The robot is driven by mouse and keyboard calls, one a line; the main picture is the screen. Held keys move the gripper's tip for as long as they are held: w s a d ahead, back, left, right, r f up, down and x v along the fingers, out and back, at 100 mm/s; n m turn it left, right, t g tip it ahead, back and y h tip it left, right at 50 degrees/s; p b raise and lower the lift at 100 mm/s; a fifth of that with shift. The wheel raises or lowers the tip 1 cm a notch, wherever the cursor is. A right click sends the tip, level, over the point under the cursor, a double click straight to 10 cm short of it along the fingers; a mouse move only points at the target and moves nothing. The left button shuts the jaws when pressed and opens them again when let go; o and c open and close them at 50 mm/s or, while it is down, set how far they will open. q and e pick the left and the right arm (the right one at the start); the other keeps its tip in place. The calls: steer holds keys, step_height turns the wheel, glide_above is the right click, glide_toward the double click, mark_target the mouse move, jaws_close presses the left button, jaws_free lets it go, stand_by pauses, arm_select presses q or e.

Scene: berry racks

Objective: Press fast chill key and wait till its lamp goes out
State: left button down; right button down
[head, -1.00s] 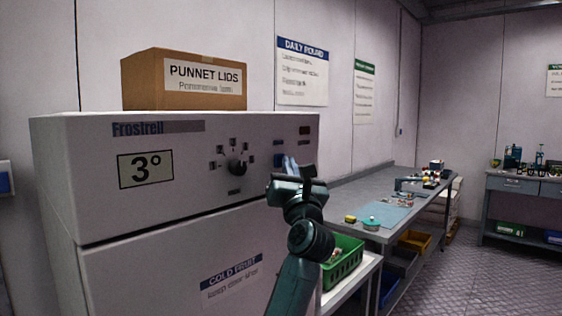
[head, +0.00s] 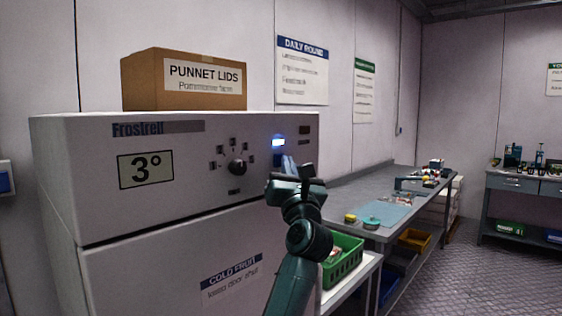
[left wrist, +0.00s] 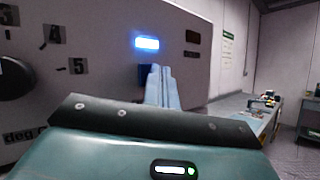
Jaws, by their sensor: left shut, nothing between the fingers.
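The white Frostrell cooler (head: 80,180) stands at the left, its display (head: 146,169) reading 3°. On its upper panel a small lamp (head: 278,142) glows bright blue; it also shows lit in the left wrist view (left wrist: 147,42). Below it is a dark blue key (head: 278,159), also partly visible in the left wrist view (left wrist: 144,76). My left gripper (head: 289,164) is shut and empty, its pale blue fingers (left wrist: 161,86) pointing at the panel and partly covering the key. I cannot tell whether the tips touch it. My right gripper is not in view.
A dial (head: 237,167) sits left of the lamp, and a dark window (head: 305,130) right of it. A punnet lids box (head: 150,85) stands on top. A green crate (head: 345,268) and a grey bench (head: 350,190) lie to the right. Floor is open at far right.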

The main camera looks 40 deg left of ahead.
arm_select(q)
steer(key=shift+s+d, duration=0.1)
steer(key=shift+d, duration=0.55)
steer(key=shift+d, duration=0.1)
steer(key=d, duration=0.5)
steer(key=shift+s, duration=0.2)
steer(key=shift+a, duration=0.1)
stand_by(0.5)
steer(key=s+d+f+m+t+h, duration=0.2)
steer(key=d+f+m+h, duration=0.4)
steer(key=f+m, duration=0.45)
steer(key=s+d+f+m+t+h, duration=0.2)
steer(key=d+f+m+h, duration=0.2)
steer(key=f+m+h, duration=0.6)
steer(key=s+d+f+m+t+h, duration=0.2)
steer(key=d+f+m+h, duration=0.25)
steer(key=f+m, duration=0.6)
steer(key=s+d+f+m+g, duration=0.2)
steer(key=s+f+m+g, duration=0.3)
steer(key=s+f, duration=0.5)
steer(key=s+d+f+m+g, duration=0.2)
steer(key=s+f+m+g, duration=0.4)
steer(key=s+f+m, duration=0.4)
step_height(320, 180, down, 4)
steer(key=shift+s+d+f, duration=0.1)
steer(key=shift+s+d, duration=0.1)
steer(key=shift+s, duration=0.15)
